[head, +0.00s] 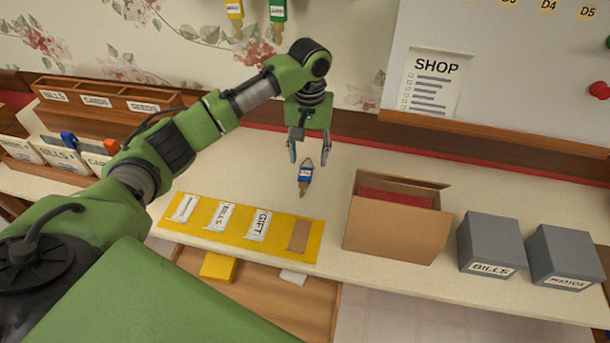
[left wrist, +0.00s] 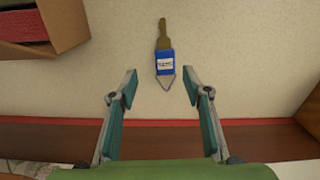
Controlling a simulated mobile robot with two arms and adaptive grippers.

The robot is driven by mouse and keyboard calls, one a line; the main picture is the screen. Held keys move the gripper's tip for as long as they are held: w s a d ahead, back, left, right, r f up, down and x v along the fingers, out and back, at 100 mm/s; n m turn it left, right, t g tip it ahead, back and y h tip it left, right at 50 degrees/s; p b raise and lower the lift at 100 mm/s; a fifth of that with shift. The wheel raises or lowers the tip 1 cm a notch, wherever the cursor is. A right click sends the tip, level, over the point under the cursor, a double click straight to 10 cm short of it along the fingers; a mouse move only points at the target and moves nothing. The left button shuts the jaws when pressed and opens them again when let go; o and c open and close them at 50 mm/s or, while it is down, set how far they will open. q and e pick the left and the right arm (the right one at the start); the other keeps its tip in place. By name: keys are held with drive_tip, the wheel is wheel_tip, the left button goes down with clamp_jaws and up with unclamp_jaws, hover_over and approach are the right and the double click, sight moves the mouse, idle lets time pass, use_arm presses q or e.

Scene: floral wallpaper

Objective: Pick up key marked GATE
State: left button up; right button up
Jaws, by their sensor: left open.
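A brass key with a blue tag (head: 305,176) lies on the pale counter; its white label is too small to read. In the left wrist view the blue tag (left wrist: 165,63) sits just beyond the fingertips, roughly centred, with the shaft pointing away. My left gripper (head: 308,154) is open and empty, fingers pointing down over the counter by the key's wire loop. Its two fingers also show in the left wrist view (left wrist: 160,87), apart from the tag. A yellow-tagged key (head: 234,10) and a green-tagged key (head: 277,12) hang on the wall. My right gripper is not in view.
An open cardboard box (head: 395,225) stands right of the key, with grey bins (head: 490,243) beyond. A yellow mat (head: 212,241) with labelled packets lies at the front left. Wooden racks (head: 110,104) stand at the left. The counter around the key is clear.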

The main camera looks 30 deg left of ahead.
sight(305, 176)
use_arm(q)
drive_tip(key=shift+a+f, duration=0.15)
drive_tip(key=shift+f, duration=0.6)
drive_tip(key=f, duration=0.4)
drive_tip(key=shift+s+a+f+p, duration=0.1)
drive_tip(key=shift+s+a+p, duration=0.15)
drive_tip(key=shift+p, duration=0.15)
drive_tip(key=shift+f, duration=0.45)
drive_tip(key=c, duration=1.1)
